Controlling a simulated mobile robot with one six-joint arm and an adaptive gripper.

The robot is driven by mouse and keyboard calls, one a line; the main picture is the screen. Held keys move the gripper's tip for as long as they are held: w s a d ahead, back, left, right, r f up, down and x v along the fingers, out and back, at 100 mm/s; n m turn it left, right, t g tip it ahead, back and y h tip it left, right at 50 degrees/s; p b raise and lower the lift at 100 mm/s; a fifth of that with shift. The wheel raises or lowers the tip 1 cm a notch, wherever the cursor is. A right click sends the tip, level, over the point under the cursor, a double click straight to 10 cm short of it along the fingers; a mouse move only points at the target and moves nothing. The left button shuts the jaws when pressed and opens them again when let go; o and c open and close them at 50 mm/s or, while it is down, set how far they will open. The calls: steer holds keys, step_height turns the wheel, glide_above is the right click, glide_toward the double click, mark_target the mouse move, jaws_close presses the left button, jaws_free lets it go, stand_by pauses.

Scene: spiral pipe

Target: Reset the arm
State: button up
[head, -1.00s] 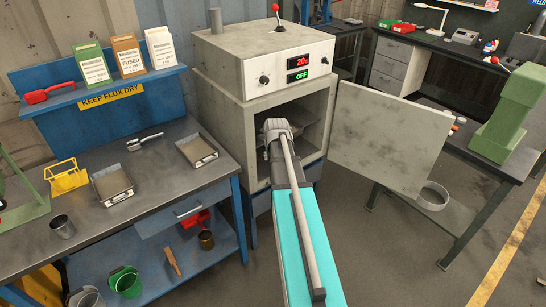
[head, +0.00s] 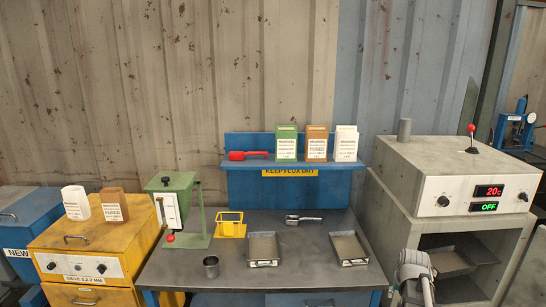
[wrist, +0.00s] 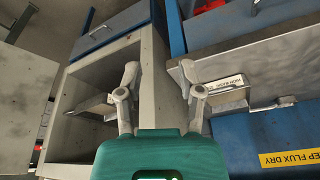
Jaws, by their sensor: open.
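My gripper (wrist: 160,85) shows in the wrist view with its two grey fingers spread apart and nothing visible held between them. The wrist view is tilted, with the open oven (wrist: 68,72) to the left and the blue bench side to the right. In the head view a grey part of my arm (head: 414,272) rises at the lower right, in front of the left edge of the oven (head: 440,165). The fingertips cannot be made out there. The oven display reads 20c and OFF. A tray (head: 452,262) lies inside the oven chamber.
The shelf (head: 290,165) carries several packets. A yellow cabinet (head: 95,240) stands left.

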steer(key=s+a+n+g, duration=0.1)
steer(key=s+a, duration=0.2)
steer(key=a, duration=0.4)
steer(key=s+a+n+g, duration=0.1)
steer(key=s+a, duration=0.3)
steer(key=a, duration=0.4)
steer(key=s+a+n+g+y, duration=0.1)
steer(key=s+a+n, duration=0.1)
steer(key=a, duration=0.6)
steer(key=shift+s+a+f+n, duration=0.15)
steer(key=shift+s+f+n, duration=0.25)
steer(key=shift+s, duration=0.5)
jaws_close()
